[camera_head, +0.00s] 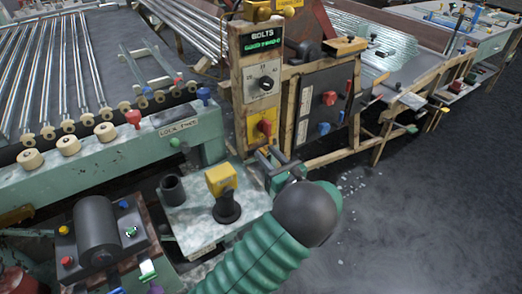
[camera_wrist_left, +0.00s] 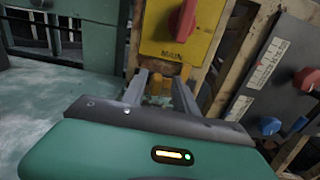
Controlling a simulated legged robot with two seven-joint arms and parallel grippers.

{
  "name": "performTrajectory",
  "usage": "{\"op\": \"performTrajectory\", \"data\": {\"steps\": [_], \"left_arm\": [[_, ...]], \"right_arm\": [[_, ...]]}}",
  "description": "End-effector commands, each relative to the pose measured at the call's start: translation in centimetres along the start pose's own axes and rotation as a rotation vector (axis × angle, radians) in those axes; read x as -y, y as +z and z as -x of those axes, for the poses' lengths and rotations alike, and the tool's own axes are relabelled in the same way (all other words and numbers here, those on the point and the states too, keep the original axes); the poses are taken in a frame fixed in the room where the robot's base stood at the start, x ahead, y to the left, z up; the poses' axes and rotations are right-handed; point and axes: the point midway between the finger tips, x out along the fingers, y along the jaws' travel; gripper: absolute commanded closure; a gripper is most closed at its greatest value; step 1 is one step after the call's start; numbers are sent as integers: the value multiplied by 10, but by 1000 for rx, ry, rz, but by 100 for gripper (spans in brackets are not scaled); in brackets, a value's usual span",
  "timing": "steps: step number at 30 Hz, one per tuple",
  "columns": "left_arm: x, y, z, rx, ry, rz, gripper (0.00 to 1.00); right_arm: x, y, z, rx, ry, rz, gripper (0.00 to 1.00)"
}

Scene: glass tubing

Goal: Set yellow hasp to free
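A yellow plate (camera_head: 262,128) with a red switch knob is on the lower front of the wooden-framed post. My left gripper (camera_head: 270,158) is just in front of the post's lower part. In the left wrist view its fingers (camera_wrist_left: 160,78) are apart, and I see no clear contact. My right gripper is in neither view.
A yellow box (camera_head: 221,179) and a black knob (camera_head: 227,208) stand on the pale plate left of my left arm. A dark panel (camera_head: 326,105) with red and blue knobs is right of the post. A green bench (camera_head: 150,150) lies left. Open floor (camera_head: 420,210) is at right.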

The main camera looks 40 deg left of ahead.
Motion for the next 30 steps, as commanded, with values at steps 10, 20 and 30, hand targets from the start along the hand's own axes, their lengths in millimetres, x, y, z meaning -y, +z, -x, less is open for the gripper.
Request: {"op": "performTrajectory", "data": {"steps": [10,20,30], "left_arm": [[-1,-1,-3,-4,1,1,77],[-1,-1,-3,-4,0,1,100],[-1,-1,-2,-4,0,2,100]], "right_arm": [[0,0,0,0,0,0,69],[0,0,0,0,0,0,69],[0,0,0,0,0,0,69]]}}
